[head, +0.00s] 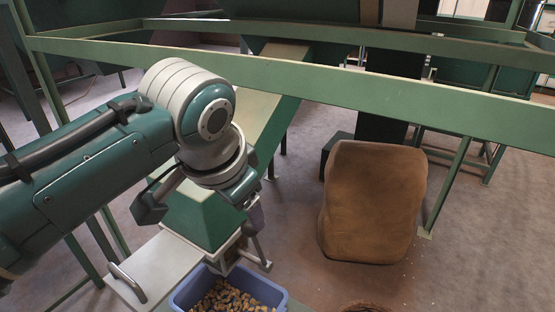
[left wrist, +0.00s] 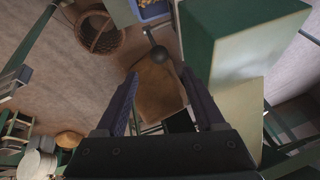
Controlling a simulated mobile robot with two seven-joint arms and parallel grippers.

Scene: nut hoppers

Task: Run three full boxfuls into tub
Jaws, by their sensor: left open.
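The blue tub (head: 180,304) stands at the bottom of the head view with brown nuts in it; its edge also shows in the left wrist view (left wrist: 152,13). Above it is a green hopper (head: 203,222) with a wooden outlet (head: 231,252). A metal lever (head: 262,256) sticks out beside the outlet. In the left wrist view the dark ball knob of a lever (left wrist: 159,53) lies just beyond the fingertips. My left gripper (head: 254,215) is over the hopper's right side. Its fingers (left wrist: 160,76) are apart with nothing gripped. The inside of the outlet is hidden.
A brown sack (head: 375,200) stands on the floor to the right. A wicker basket (left wrist: 100,32) is on the floor near the tub. A green rail (head: 370,88) crosses behind the arm. A pale ledge (head: 160,262) lies left of the outlet. Floor shows between hopper and sack.

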